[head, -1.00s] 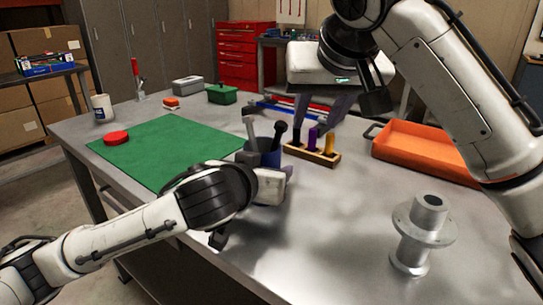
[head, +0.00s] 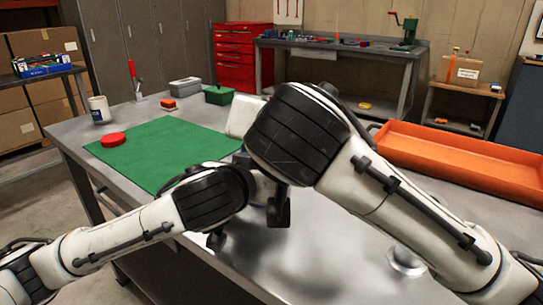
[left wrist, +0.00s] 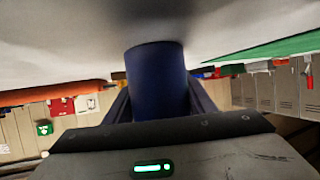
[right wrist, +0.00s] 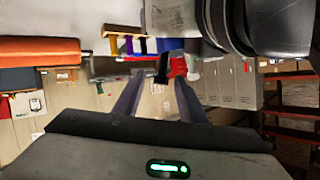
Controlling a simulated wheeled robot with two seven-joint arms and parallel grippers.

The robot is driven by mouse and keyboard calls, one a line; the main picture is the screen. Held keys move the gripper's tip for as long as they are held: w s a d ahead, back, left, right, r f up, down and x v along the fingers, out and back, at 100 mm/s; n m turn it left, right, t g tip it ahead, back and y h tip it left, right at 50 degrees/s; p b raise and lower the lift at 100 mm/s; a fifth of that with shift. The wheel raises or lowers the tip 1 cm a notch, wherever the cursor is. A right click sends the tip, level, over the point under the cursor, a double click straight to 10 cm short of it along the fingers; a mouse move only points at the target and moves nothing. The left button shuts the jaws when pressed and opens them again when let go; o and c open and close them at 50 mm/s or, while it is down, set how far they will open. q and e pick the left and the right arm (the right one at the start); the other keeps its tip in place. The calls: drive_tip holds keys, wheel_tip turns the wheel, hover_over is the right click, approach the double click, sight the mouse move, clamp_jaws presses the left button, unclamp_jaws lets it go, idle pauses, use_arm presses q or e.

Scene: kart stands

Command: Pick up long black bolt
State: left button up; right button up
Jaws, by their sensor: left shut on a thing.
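A dark blue cup (left wrist: 157,75) stands between the fingers of my left gripper (left wrist: 160,98), which is shut on it. In the right wrist view, which looks upside down, the long black bolt (right wrist: 162,67) sticks out of the cup. My right gripper (right wrist: 157,88) is open, its fingers apart on either side of the bolt's head, with no contact that I can make out. In the head view my right arm hides the bolt and most of the cup.
A wooden rack (right wrist: 112,46) with coloured pegs is close by. A green mat (head: 150,150) carries a red disc (head: 113,139).

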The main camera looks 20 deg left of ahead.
drive_tip(key=x, duration=0.5)
drive_tip(key=shift+w+a, duration=0.15)
drive_tip(key=shift+w, duration=0.2)
drive_tip(key=shift+c, duration=0.3)
clamp_jaws()
